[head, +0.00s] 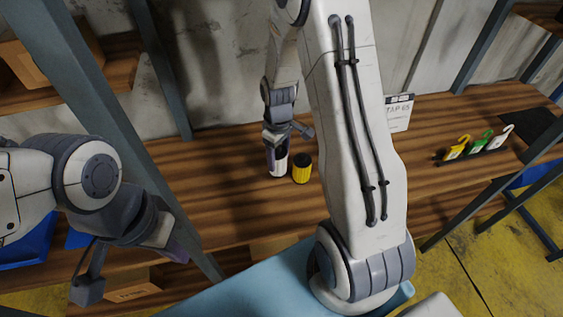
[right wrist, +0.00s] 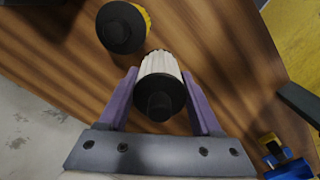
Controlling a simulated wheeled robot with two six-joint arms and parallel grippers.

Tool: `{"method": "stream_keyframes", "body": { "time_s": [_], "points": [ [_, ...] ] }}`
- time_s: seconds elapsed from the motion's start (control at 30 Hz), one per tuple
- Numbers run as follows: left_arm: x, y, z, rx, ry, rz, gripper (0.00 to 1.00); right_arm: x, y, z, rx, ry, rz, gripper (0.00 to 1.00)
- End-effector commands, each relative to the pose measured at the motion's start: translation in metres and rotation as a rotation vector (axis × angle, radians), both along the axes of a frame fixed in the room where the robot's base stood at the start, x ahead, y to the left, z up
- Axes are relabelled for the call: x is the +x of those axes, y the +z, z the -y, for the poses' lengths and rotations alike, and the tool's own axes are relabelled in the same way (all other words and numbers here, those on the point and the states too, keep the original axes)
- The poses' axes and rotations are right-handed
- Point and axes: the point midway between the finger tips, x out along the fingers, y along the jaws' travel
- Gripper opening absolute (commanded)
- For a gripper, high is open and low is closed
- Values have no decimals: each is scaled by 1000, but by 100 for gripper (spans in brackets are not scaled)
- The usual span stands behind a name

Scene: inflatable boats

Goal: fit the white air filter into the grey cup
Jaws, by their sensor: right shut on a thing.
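The white air filter (right wrist: 160,66), a pleated cylinder with a black end cap, stands between the purple fingers of my right gripper (right wrist: 163,100) in the right wrist view. In the head view my right gripper (head: 277,150) is shut on this filter (head: 281,170), low over or on the wooden bench; contact with the bench is unclear. My left gripper (head: 133,268) is at the lower left, its fingers wide apart and empty, away from the filter. I cannot make out the grey cup in either view.
A yellow filter with a black cap (head: 302,170) stands on the bench (head: 225,200) close to the right of the white one. Yellow, green and white hooked tags (head: 480,145) sit in a dark rack at the right. A sign (head: 399,112) stands at the back. Steel posts flank the bench.

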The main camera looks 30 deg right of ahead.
Motion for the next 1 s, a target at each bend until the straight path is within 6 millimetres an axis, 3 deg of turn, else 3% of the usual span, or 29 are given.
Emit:
{"method": "stream_keyframes", "body": {
  "time_s": [0.3, 0.67, 0.7, 0.77, 1.0],
  "points": [
    [0, 9, 0, 0, 0, 0, 0, 0, -39, -2, 0, 3, -2, 8],
    [0, 6, 0, 0, 0, 0, 0, 1, -44, -3, 0, 4, 0, 8],
    [0, 6, 0, 0, 0, 0, 0, 1, -44, -3, 0, 4, 0, 69],
    [0, 7, 0, 0, 0, 0, 0, 1, -43, -3, 0, 4, 0, 92],
    [0, 7, 0, 0, 0, 0, 0, 1, -43, -3, 0, 4, 0, 95]
  ]
}}
